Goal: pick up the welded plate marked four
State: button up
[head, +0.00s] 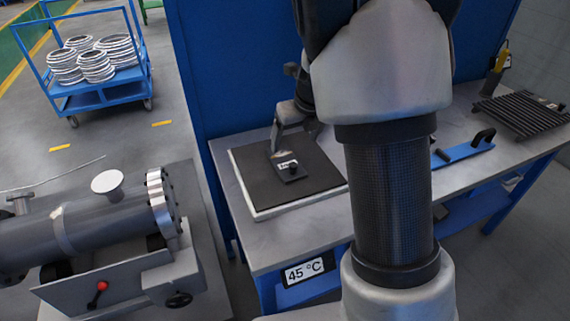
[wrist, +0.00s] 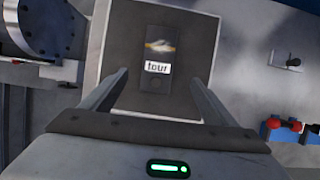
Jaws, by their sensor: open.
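The welded plate (head: 289,174) is a small dark plate lying on a dark mat (head: 315,158) on the workbench. In the wrist view the plate (wrist: 152,88) has a pale weld bead across its far part and a white label whose word looks like "four", though its first letter is unclear. My gripper (head: 277,152) is over the plate in the head view. In the wrist view my gripper (wrist: 158,77) has its two fingers spread wide, one each side of the plate, with nothing between them. I cannot tell the exact height above the plate.
A grey flanged shell (head: 95,232) stands at left. A blue cart (head: 100,88) with metal coils is behind. My arm hides part of the bench.

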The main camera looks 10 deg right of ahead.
jog(key=b, duration=0.1)
send_near(286, 161)
jog(key=shift+x, duration=1.15)
jog(key=b+x, duration=0.2)
jog(key=x, duration=0.3)
jog(key=shift+s+f, duration=0.15)
jog(key=shift+f, duration=0.05)
grip_shut()
jog(key=shift+r, duration=0.25)
